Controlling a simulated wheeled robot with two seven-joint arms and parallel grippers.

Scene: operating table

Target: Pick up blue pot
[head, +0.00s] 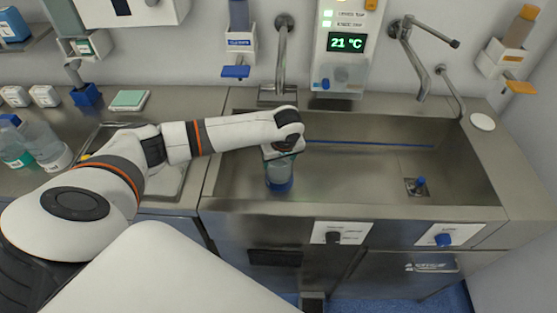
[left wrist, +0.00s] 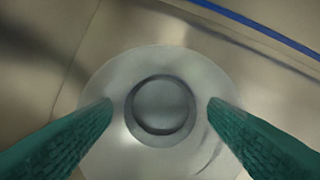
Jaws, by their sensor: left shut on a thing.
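The blue pot (head: 279,184) is upright in the left part of the steel sink, with a clear, pale body and a blue bottom. In the left wrist view its pale round top (left wrist: 160,62) shows from above, with a round recess in the middle. My left gripper (head: 280,157) points down over the pot and is shut on it. In the left wrist view its two teal fingers (left wrist: 160,108) press from left and right. I cannot tell whether the pot touches the sink floor. My right gripper is not in view.
The sink (head: 345,185) is otherwise mostly free, with a blue-topped drain plug (head: 420,182) at the right. Taps (head: 282,60) and a temperature panel (head: 346,43) are on the wall behind. Bottles (head: 42,145) stand on the left counter.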

